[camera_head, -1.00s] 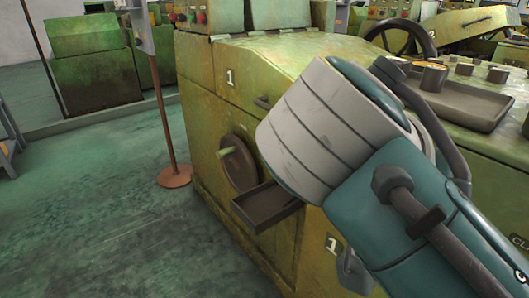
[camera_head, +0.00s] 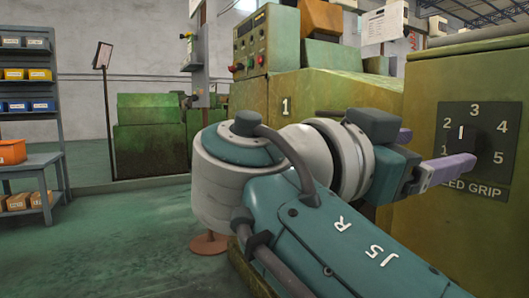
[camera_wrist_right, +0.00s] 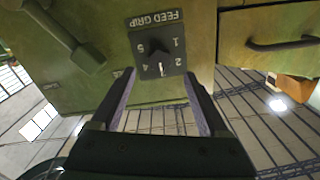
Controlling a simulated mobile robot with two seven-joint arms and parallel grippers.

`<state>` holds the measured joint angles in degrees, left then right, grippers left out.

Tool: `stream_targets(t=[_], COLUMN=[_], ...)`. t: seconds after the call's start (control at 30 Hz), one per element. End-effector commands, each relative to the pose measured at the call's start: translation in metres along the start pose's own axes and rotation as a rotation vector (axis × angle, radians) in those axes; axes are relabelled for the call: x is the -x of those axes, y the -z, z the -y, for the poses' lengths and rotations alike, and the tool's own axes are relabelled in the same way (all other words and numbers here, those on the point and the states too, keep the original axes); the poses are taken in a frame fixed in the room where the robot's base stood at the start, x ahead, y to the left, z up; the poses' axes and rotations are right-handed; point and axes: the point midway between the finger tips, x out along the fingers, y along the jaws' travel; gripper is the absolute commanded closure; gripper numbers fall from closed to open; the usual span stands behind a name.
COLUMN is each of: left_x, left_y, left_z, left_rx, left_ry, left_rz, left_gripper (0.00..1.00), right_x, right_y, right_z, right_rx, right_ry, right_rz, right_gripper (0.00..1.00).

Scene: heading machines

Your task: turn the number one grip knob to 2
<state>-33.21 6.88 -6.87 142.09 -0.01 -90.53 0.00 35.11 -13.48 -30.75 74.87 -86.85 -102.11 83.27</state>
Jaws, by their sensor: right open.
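The feed grip knob (camera_head: 464,136) is dark with a white mark and sits on a black plate (camera_head: 494,183) numbered 1 to 5. The plate is on the green machine front at the right of the head view. The mark stands upright, toward the 2–3 side; its exact setting is hard to read. In the wrist view the knob (camera_wrist_right: 158,50) and plate appear upside down. My right gripper (camera_head: 438,150) is open, its purple fingers apart and pointing toward the plate. In the wrist view the knob lies ahead, between the two finger lines (camera_wrist_right: 160,76), with nothing held. My left gripper is not in view.
A green machine part marked 1 (camera_head: 286,107) stands behind my right arm, with a button panel (camera_head: 252,48) above. A shelf with bins (camera_head: 28,78) is at the far left. The wrist view shows a drawer handle (camera_wrist_right: 283,43) and a lever (camera_wrist_right: 80,42) near the plate.

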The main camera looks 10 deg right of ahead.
Motion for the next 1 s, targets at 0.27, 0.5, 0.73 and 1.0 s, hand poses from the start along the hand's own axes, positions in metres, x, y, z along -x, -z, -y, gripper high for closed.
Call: stream_targets(t=[0.27,0.5,0.73,1.0], left_x=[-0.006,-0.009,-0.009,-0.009], left_y=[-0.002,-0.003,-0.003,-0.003], left_z=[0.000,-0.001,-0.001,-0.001], left_rx=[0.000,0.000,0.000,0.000], left_ry=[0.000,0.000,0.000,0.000], left_rz=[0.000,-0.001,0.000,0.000], left_gripper=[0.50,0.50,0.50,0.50], right_x=[-0.054,-0.077,-0.079,-0.079], right_y=[0.000,0.000,0.000,0.000], right_z=[-0.001,0.000,0.000,0.000], right_rx=[0.001,0.002,0.002,0.002], right_ry=[-0.002,0.000,0.001,0.001], right_rz=[-0.003,0.000,0.002,0.002], right_gripper=[0.22,0.22,0.22,0.46])
